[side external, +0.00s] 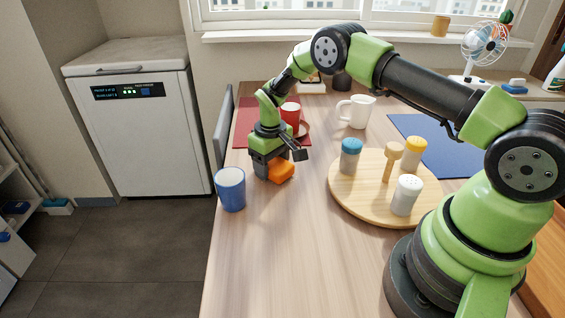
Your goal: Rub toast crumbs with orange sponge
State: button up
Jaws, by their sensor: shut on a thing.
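The orange sponge (281,172) is on or just above the wooden table, near its left edge, behind and to the right of the blue cup. My gripper (270,168) points down and is shut on the sponge. Its fingers cover the sponge's left part. I cannot tell whether the sponge's underside touches the tabletop. I cannot make out any toast crumbs; they may be too small to see or hidden under the sponge and gripper.
A blue cup (230,190) stands close to my gripper. A round board (345,200) holds several shakers to the right. A white mug (357,111) stands farther back. The front tabletop (290,260) is clear.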

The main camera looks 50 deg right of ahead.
aim_at(250, 173)
jog(key=shift+w+a+f, duration=0.2)
jog(key=shift+w+a, duration=0.7)
jog(key=shift+w+a+r, duration=0.15)
jog(key=shift+w+a, duration=0.5)
jog(key=shift+w, duration=0.15)
jog(key=shift+w+a, duration=0.25)
jog(key=shift+a, duration=0.1)
jog(key=shift+w+a, duration=0.1)
jog(key=shift+a, duration=0.05)
jog(key=shift+s+d, duration=0.6)
jog(key=shift+d, duration=0.1)
jog(key=shift+s+d, duration=3.3)
jog(key=shift+s, duration=0.1)
jog(key=shift+d+r, duration=0.1)
notch_tip(250, 173, up, 8)
